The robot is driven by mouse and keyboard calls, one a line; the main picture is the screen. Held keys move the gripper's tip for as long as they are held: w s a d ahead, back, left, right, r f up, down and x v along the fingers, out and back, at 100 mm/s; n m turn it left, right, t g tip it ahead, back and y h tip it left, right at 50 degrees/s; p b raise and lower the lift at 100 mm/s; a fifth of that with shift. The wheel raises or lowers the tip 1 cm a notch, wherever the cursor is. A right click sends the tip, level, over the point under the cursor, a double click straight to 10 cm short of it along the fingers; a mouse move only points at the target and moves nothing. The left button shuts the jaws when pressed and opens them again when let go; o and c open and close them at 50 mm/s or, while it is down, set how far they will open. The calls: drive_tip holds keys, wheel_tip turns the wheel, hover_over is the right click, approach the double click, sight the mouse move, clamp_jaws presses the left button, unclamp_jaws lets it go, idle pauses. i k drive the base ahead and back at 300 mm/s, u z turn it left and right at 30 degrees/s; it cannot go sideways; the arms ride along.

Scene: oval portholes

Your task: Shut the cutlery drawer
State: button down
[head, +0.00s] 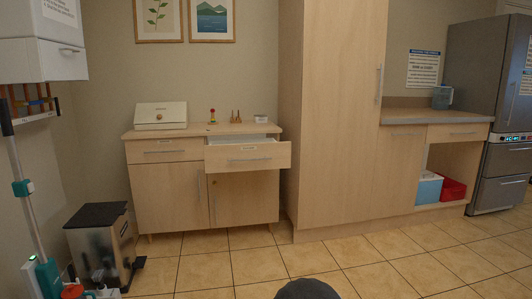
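A wooden sideboard (167,200) stands against the back wall. Its upper right drawer (270,155) is pulled partway out, with a bar handle and a small label too small to read. A pale interior shows above its front; the contents cannot be made out. I take it as the cutlery drawer. My gripper is not in view.
A steel pedal bin (95,240) stands front left of the sideboard, beside a green-and-white long-handled tool (22,187). A tall cupboard (335,120) adjoins on the right. The tiled floor (225,270) before the drawer is clear. A box (160,113) sits on the sideboard.

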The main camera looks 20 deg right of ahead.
sight(238, 155)
drive_tip(key=z, duration=0.45)
drive_tip(key=i, duration=2)
drive_tip(key=z, duration=0.55)
